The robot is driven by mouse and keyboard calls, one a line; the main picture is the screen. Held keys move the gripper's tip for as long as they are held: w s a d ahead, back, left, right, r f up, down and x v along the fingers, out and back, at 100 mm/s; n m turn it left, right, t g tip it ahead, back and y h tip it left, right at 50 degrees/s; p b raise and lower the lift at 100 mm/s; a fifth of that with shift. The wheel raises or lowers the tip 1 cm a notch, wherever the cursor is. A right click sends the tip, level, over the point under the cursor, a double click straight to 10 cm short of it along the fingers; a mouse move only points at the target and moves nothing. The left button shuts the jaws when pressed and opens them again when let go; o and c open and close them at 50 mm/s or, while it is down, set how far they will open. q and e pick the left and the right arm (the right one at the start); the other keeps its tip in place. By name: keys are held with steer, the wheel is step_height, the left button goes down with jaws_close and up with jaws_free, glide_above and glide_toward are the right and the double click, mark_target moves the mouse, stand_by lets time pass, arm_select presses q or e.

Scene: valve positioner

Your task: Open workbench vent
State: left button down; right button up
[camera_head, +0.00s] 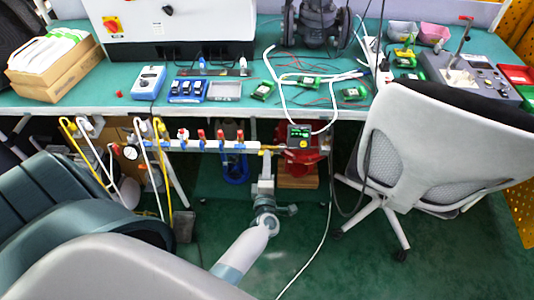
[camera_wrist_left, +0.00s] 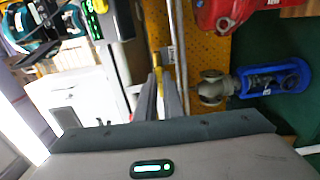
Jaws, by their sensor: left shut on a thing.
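A grey pipe manifold (camera_head: 210,145) runs under the front edge of the workbench, with several red- and blue-handled valves along it. At its right end is a small yellow valve handle (camera_head: 267,151), which also shows in the left wrist view (camera_wrist_left: 156,58). My left gripper (camera_head: 266,160) reaches up to this end from below, its fingers nearly upright in the head view. In the left wrist view its two grey fingers (camera_wrist_left: 158,78) are close together on the yellow handle. The fingertips partly hide the handle and its stem. My right gripper is in neither view.
A red device (camera_head: 301,160) stands just right of the gripper, and a blue-framed part (camera_head: 235,165) just left behind it. A grey office chair (camera_head: 440,145) blocks the right. Yellow and white hoses (camera_head: 155,165) hang at left. A white cable (camera_head: 325,225) trails over the green floor.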

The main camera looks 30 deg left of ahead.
arm_select(q)
steer(key=shift+f, duration=0.1)
steer(key=c, duration=1.9)
jaws_free()
steer(key=shift+o, duration=0.2)
